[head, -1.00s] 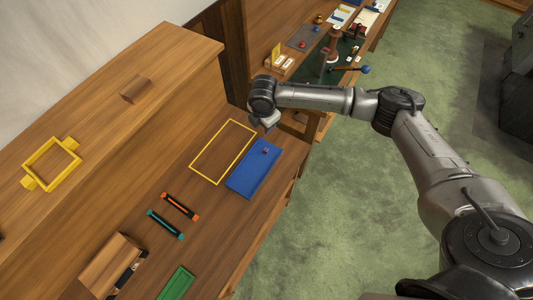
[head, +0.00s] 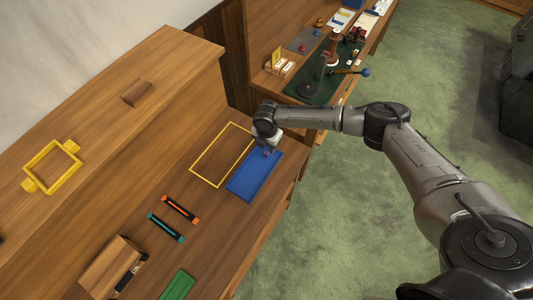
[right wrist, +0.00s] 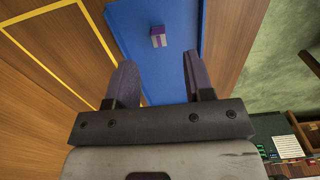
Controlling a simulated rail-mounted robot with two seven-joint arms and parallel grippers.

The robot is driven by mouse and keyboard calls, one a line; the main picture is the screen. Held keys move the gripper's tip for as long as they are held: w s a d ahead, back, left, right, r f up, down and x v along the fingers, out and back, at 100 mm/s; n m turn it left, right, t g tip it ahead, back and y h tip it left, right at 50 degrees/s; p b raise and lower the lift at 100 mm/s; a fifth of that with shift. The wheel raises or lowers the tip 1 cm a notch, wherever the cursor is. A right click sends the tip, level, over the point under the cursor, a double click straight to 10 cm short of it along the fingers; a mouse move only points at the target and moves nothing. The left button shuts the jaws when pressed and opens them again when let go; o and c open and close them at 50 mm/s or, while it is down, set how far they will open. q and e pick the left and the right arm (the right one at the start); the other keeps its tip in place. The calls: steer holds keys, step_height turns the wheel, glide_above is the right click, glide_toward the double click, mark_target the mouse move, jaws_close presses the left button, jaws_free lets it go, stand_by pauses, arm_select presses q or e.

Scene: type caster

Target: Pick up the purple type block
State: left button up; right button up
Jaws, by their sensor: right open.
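The purple type block (right wrist: 158,37) stands on the blue mat (right wrist: 160,75) in the right wrist view; it is small, with a pale band on one side. In the head view the block cannot be made out clearly behind my right gripper (head: 268,149), which is over the far end of the blue mat (head: 254,177). In the right wrist view my right gripper (right wrist: 156,64) is open and empty. The block shows beyond the gap between its fingertips, apart from them. My left gripper is not in view.
A yellow outline (head: 207,174) lies left of the mat. An orange-ended bar (head: 180,209), a teal-ended bar (head: 165,227) and a green mat (head: 178,286) lie nearer. A yellow frame (head: 51,167) is on the upper shelf. A green-topped bench (head: 318,88) stands beyond.

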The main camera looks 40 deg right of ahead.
mark_target(267, 152)
steer(key=shift+f, duration=2.7)
jaws_close()
